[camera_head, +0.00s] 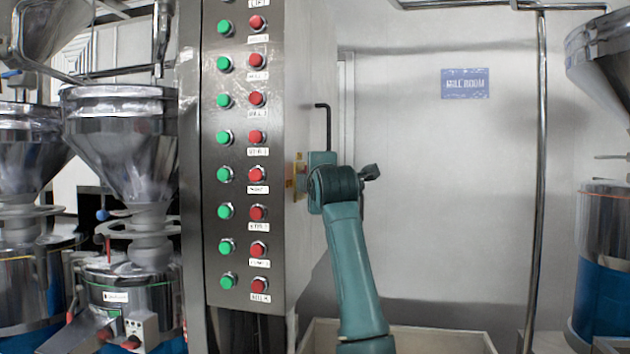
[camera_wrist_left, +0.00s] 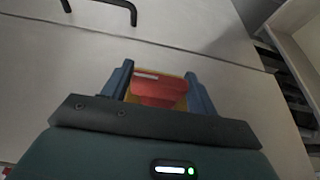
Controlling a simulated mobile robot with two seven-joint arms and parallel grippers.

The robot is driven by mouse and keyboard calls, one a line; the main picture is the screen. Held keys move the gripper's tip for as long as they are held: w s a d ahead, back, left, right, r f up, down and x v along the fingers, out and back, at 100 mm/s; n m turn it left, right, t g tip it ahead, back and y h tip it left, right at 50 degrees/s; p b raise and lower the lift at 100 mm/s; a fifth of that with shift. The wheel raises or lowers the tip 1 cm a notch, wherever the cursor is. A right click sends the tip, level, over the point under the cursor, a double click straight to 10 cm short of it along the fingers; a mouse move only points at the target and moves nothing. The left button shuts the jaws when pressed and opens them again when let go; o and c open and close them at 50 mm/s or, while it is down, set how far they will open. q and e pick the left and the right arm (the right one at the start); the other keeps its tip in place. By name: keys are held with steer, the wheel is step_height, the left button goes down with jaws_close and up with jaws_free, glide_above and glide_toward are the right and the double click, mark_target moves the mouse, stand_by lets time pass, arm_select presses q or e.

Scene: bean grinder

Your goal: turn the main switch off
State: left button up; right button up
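The main switch, a red knob (camera_wrist_left: 160,91) on a yellow plate, shows in the left wrist view. In the head view, only part of its yellow plate (camera_head: 299,178) shows on the right side face of the steel control cabinet. My left gripper (camera_wrist_left: 160,88) is at the switch, with one blue finger on each side of the red knob. Whether the fingers press on the knob or only flank it is not clear. In the head view my left gripper (camera_head: 312,180) reaches the cabinet's side and hides most of the switch. My right gripper is not in view.
The control cabinet (camera_head: 240,120) carries columns of green and red buttons. A black bent handle (camera_head: 327,125) stands just above my left gripper. Steel hoppers (camera_head: 120,130) are at left, another (camera_head: 605,60) at right. A vertical pipe (camera_head: 541,150) runs along the back wall.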

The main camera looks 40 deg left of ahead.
arm_select(q)
steer(key=c, duration=0.6)
steer(key=shift+o, duration=0.2)
